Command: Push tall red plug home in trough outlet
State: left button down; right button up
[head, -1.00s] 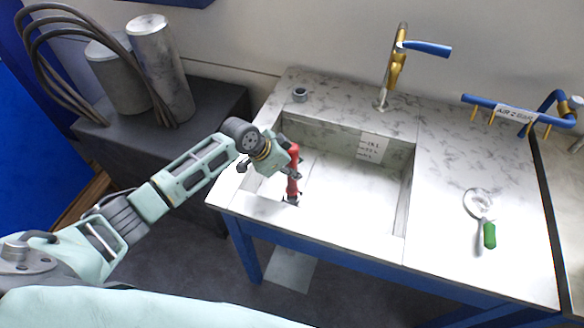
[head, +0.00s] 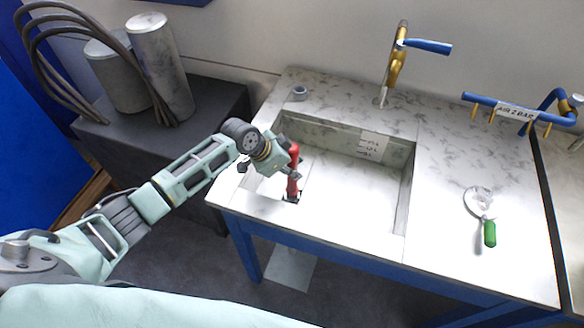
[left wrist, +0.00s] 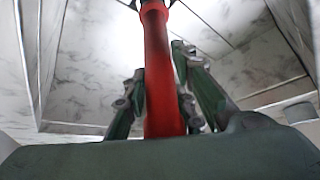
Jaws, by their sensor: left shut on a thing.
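The tall red plug (head: 293,184) stands roughly upright in the left part of the white marbled trough (head: 345,200). Its lower end meets a dark patch on the trough floor, the outlet (head: 291,197); I cannot tell how deep it sits. My left gripper (head: 294,172) is shut on the plug from the left. In the left wrist view the red plug (left wrist: 160,70) runs between the two fingers (left wrist: 158,100), and its far end is at the top edge. The gripper hides part of the plug in the head view. My right gripper is not in view.
A gold tap with a blue lever (head: 398,60) stands behind the trough. A small grey ring (head: 300,92) lies on the back left ledge. Grey cylinders (head: 160,70) stand at left.

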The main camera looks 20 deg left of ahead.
aim_at(292, 190)
pick_arm(q)
jog(key=shift+f+b, duration=0.85)
jog(key=shift+f, duration=0.5)
jog(key=c, duration=1.4)
grip_release()
jog(key=shift+o, duration=0.2)
jog(key=shift+a, duration=0.1)
